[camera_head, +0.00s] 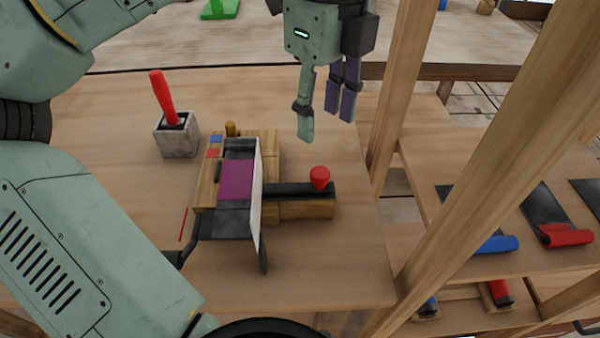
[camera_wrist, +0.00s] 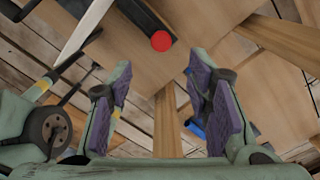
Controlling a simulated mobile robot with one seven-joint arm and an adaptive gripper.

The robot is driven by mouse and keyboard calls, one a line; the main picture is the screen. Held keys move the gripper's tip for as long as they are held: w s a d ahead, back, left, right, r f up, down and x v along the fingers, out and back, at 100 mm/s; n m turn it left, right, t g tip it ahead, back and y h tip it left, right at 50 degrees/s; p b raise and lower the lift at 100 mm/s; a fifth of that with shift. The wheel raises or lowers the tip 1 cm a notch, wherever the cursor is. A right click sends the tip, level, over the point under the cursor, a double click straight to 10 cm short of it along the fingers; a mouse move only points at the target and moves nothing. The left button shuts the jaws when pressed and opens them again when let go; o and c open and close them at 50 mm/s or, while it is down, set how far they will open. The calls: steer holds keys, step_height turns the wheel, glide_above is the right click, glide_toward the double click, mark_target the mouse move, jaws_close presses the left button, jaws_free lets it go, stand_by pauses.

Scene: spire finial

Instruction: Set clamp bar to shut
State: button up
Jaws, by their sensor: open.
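A wooden clamp device (camera_head: 265,148) sits on the table in the head view. It has a purple patch (camera_head: 236,180), and a thin pale panel (camera_head: 257,195) stands upright on it, seen almost edge-on. A dark bar (camera_head: 285,189) with a red knob (camera_head: 320,178) lies along its wooden right arm; I cannot tell which part is the clamp bar. The red knob also shows in the wrist view (camera_wrist: 161,41), ahead of the fingers. My gripper (camera_head: 326,127) is open and empty, hanging apart from the device, above and behind the knob.
A grey cube holder (camera_head: 177,140) with a red-handled tool (camera_head: 162,97) stands left of the device. Wooden posts (camera_head: 400,90) rise close on the right. A lower shelf holds a blue roll (camera_head: 497,244) and a red roll (camera_head: 567,236). The table front is clear.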

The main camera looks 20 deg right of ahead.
mark_target(320, 171)
step_height(320, 171, down, 10)
steer(key=shift+d+f+p, duration=0.1)
steer(key=shift+f+p, duration=0.1)
steer(key=shift+p, duration=0.5)
jaws_close()
stand_by(0.5)
